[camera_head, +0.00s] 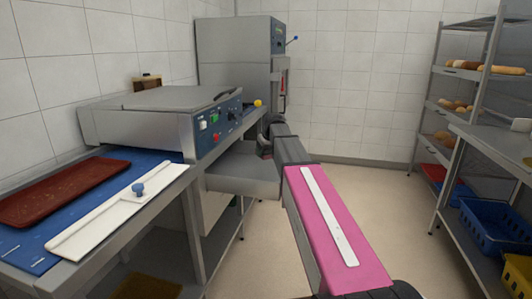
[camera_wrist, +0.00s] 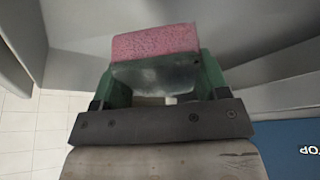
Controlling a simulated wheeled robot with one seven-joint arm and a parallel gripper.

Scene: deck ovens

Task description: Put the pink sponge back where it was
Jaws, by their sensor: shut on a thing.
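The pink sponge (camera_wrist: 155,42) is between the green fingers of my gripper (camera_wrist: 156,68) in the wrist view. The fingers are shut on it, one on each side, and its speckled pink face shows at the far end. A grey underside shows below the pink. In the head view my gripper (camera_head: 264,148) is at the end of my arm, by the right end of the steel oven bench; the sponge itself cannot be made out there. The spot where the sponge was before cannot be told from these frames.
A steel machine (camera_head: 160,105) with a blue control panel (camera_head: 217,123) stands on the left bench. A red-brown tray (camera_head: 62,192) and a white bar (camera_head: 110,217) lie before it. A tall steel oven (camera_head: 235,70) stands behind. Bread racks (camera_head: 440,105) and a blue crate (camera_head: 492,225) are right. The middle floor is clear.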

